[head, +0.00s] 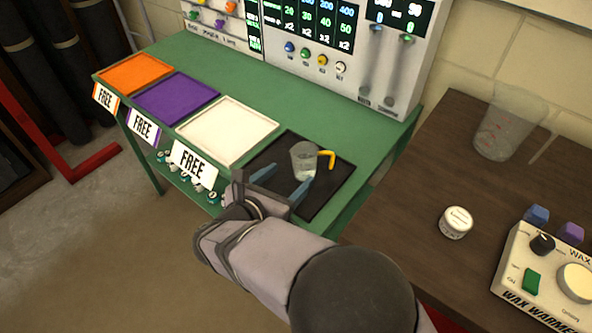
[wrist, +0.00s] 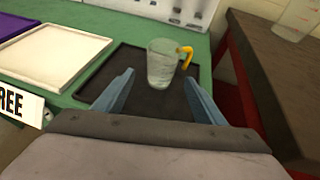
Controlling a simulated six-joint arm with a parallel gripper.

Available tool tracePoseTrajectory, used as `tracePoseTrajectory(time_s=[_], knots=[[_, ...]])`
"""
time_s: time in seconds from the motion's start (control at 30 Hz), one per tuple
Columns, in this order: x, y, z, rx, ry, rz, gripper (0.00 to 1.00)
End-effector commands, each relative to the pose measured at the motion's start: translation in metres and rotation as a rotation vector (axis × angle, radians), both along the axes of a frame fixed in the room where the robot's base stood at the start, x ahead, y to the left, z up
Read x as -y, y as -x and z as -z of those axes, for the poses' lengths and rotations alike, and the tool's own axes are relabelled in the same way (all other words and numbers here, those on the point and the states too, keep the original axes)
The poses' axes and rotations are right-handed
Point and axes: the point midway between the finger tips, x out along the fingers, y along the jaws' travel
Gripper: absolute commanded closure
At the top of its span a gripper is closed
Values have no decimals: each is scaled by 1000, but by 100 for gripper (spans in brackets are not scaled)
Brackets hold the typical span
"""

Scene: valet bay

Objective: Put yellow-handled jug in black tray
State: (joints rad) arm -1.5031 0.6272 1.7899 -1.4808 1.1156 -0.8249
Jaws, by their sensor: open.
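The jug (head: 303,161) is clear with a yellow handle (head: 328,158) on its right side. It stands upright on the black tray (head: 333,187) at the right end of the green bench. In the wrist view the jug (wrist: 161,68) stands on the black tray (wrist: 131,57), beyond my fingertips. My gripper (head: 286,181) is open and empty, low over the tray's near part, with its blue fingers apart and pointing toward the jug. In the wrist view my gripper (wrist: 163,82) has one finger either side, and neither visibly touches the jug. The gripper body hides the tray's near edge.
White (head: 228,131), purple (head: 176,98) and orange (head: 136,74) trays lie left of the black one, with FREE signs in front. A dispenser panel (head: 320,40) stands behind. The brown table at right holds a clear measuring cup (head: 508,125), a small tub (head: 456,222) and a wax warmer (head: 545,270).

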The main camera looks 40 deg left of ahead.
Motion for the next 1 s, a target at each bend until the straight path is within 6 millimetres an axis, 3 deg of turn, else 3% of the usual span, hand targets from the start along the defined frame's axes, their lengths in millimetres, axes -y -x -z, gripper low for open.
tracePoseTrajectory(time_s=[0.3, 0.83, 1.0], knots=[[5, 26, -11, -1, -1, 0, 36], [6, 26, -13, -2, -3, 2, 36], [29, 20, -35, -28, -70, 60, 36]])
